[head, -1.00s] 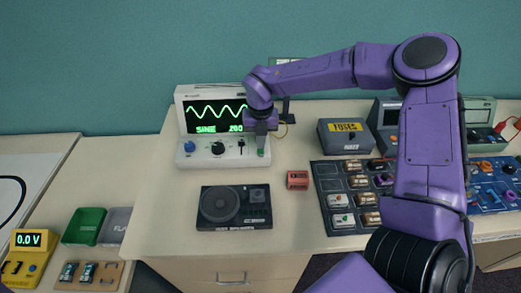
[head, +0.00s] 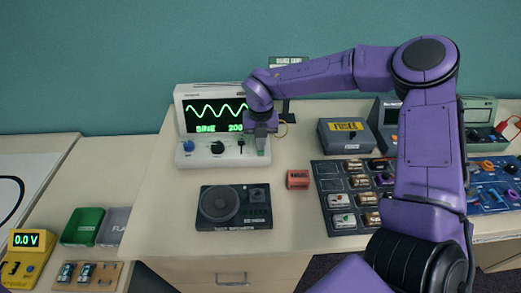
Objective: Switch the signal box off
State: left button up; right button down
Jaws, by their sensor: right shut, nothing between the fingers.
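The signal box (head: 184,103) is a white unit at the back of the table. Its dark screen (head: 213,115) is lit with a green sine wave and green text below it. My right gripper (head: 261,154) is shut and empty, pointing down at the right end of this panel. It hides whatever is on the panel there, and I cannot tell whether it touches. My left gripper is not in view.
A black speaker unit (head: 232,220) and a small red block (head: 298,179) lie in front. A fuse box (head: 343,134) and a dark compartment tray (head: 334,184) stand to the right. A yellow meter (head: 28,262) sits on the left table. Bare tabletop (head: 163,200) lies left of the speaker.

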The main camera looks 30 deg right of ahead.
jog(key=shift+f, duration=0.35)
jog(key=shift+r, duration=0.1)
notch_tip(320, 180, up, 10)
jog(key=p, duration=0.7)
dwell(0.7)
